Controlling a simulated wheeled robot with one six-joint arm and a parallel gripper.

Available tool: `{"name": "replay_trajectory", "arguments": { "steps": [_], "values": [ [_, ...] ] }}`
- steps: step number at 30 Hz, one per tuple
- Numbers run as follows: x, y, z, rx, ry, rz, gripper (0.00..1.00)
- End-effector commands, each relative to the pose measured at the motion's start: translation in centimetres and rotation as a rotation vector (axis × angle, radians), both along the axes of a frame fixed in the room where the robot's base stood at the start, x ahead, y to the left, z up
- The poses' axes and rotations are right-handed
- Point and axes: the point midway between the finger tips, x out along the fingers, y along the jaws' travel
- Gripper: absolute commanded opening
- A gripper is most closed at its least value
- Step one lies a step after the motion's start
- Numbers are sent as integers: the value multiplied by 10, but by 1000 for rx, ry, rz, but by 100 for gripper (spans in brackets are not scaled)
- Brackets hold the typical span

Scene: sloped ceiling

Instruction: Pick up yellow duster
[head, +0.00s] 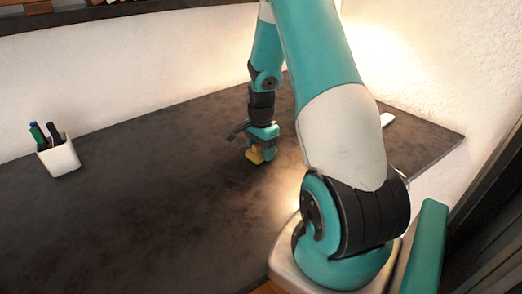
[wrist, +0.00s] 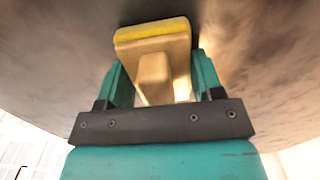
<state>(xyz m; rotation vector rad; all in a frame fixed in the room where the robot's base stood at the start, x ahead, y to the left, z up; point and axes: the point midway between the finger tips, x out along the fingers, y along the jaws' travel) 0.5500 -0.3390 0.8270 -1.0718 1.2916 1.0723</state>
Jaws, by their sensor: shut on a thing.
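The yellow duster (head: 255,155) is at the end of my arm in the head view, over the dark tabletop. In the wrist view the duster (wrist: 152,50) has a tan body with a raised block and a bright yellow strip along its far edge. My gripper (wrist: 155,80) is shut on it, with one teal finger on each side. In the head view my gripper (head: 258,146) points down at the duster and partly hides it. I cannot tell whether the duster touches the tabletop.
The dark table (head: 150,220) is mostly clear. A white cup (head: 60,157) with several pens stands at the left. A small white object (head: 387,119) lies at the right behind my arm. A dark shelf (head: 120,14) runs along the white wall at the back.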

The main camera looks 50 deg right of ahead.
Motion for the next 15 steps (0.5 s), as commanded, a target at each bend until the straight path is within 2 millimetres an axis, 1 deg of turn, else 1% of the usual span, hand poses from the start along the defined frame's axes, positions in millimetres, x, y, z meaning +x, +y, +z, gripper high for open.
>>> {"name": "replay_trajectory", "arguments": {
  "steps": [5, 8, 11, 15],
  "values": [
    [1, -1, 14, -2, -3, 0, 37],
    [1, -1, 32, -3, -5, 0, 37],
    [1, -1, 60, -4, -6, 0, 37],
    [1, -1, 104, -6, -8, 0, 37]
  ]
}}
